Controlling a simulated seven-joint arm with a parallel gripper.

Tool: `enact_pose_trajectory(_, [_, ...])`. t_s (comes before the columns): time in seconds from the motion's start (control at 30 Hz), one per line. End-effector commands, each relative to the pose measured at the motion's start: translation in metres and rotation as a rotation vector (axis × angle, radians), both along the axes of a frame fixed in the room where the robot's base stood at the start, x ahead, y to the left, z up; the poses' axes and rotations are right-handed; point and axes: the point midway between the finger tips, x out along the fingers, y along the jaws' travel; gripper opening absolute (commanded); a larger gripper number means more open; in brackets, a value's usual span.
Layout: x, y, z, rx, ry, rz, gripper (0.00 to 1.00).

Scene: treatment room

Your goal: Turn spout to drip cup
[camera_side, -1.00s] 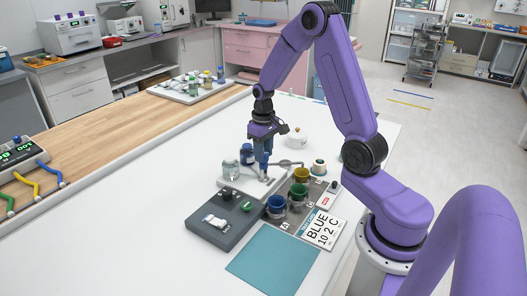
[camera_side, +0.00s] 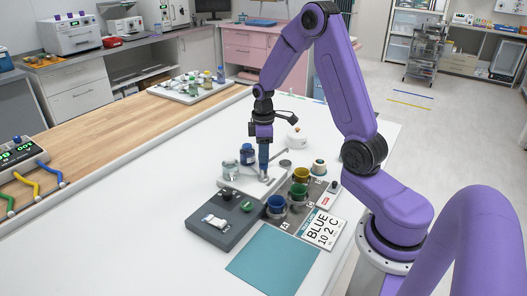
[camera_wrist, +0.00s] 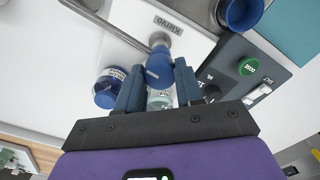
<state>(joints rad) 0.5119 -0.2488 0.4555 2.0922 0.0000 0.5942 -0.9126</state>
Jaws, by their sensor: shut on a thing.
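My gripper (camera_side: 264,155) points straight down over the white base plate (camera_side: 232,186), in the middle of the bench. In the wrist view its two dark blue fingers (camera_wrist: 158,88) are shut on the blue knob (camera_wrist: 159,66) on top of a short metal post. The thin metal spout (camera_wrist: 105,25) runs from the post to the upper left there. In the side view the spout (camera_side: 279,157) slants up and right, its free end away from the cups. A small grey round piece (camera_side: 286,163) stands near it; I cannot tell whether it is the drip cup.
A blue cup (camera_side: 277,203), a green cup (camera_side: 299,190) and a yellow cup (camera_side: 302,174) stand in a row to the right. A dark control box (camera_side: 212,232) and "BLUE" card (camera_side: 321,230) lie nearer.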

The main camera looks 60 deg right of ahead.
Motion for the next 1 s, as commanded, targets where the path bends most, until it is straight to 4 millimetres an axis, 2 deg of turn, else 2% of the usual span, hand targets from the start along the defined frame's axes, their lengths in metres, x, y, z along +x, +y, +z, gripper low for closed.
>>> enact_pose_trajectory(0.63, [0.0007, -0.0004, 0.0009, -0.001, -0.002, 0.049, 0.00])
enact_pose_trajectory(0.67, [0.0007, -0.0004, 0.0009, -0.001, -0.002, 0.049, 0.46])
enact_pose_trajectory(0.7, [0.0006, -0.0003, 0.0009, -0.001, -0.002, 0.049, 0.59])
enact_pose_trajectory(0.73, [0.0006, -0.0003, 0.0009, -0.001, -0.002, 0.049, 0.62])
enact_pose_trajectory(1.0, [0.0003, -0.0001, 0.0007, 0.000, -0.001, 0.049, 0.62])
